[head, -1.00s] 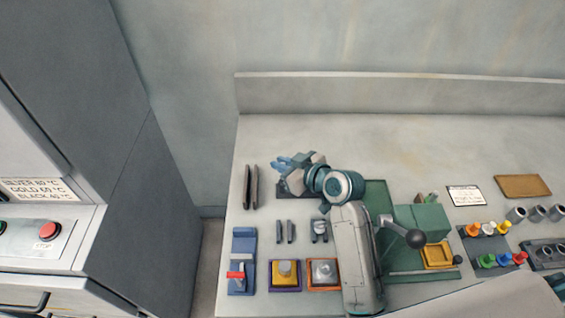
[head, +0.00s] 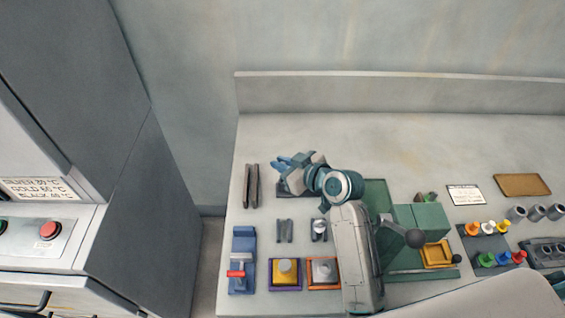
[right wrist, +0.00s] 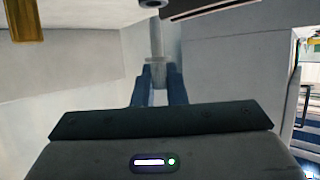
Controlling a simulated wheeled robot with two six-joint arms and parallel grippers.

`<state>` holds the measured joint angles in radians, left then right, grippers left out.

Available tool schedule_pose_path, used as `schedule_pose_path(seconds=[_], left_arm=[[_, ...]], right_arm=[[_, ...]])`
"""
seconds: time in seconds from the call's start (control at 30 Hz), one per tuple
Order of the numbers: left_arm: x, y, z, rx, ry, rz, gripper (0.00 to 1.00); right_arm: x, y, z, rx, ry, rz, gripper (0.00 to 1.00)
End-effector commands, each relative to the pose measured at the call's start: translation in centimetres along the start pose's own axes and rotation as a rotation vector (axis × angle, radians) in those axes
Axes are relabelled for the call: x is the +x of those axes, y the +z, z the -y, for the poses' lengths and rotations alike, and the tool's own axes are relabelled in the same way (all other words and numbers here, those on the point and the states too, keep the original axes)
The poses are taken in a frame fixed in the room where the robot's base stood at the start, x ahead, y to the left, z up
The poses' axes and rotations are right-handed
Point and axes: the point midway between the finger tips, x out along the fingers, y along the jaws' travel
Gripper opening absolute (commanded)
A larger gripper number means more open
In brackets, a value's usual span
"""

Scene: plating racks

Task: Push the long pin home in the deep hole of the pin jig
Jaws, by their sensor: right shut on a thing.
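My right gripper (head: 283,163) is at the back left of the bench in the head view, over a dark plate (head: 284,189) that it partly covers. I cannot tell whether this plate is the pin jig. In the right wrist view its blue fingers (right wrist: 155,85) are shut on a grey pin (right wrist: 157,42) with a collar, which stands out beyond the fingertips. A dark round ring (right wrist: 152,3) shows at the top edge near the pin's far end. I cannot tell whether they touch. The deep hole is not clearly visible. My left gripper is not in view.
Two dark bars (head: 251,186) lie left of the gripper. A blue fixture with a red handle (head: 237,273), a yellow block (head: 285,271) and a green press (head: 430,218) stand nearer. Coloured pegs (head: 488,260) are at the right. The bench behind the gripper is clear.

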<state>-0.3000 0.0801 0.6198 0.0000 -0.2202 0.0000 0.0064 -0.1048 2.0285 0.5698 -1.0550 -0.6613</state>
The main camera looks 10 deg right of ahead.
Motion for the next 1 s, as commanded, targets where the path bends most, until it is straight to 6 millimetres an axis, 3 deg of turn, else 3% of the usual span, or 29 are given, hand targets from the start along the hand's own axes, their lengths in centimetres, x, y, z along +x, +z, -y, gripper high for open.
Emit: schedule_pose_path(seconds=[1.0], left_arm=[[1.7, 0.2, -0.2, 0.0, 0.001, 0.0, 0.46]], right_arm=[[1.0, 2.4, 0.0, 0.001, 0.0, 0.0, 0.0]])
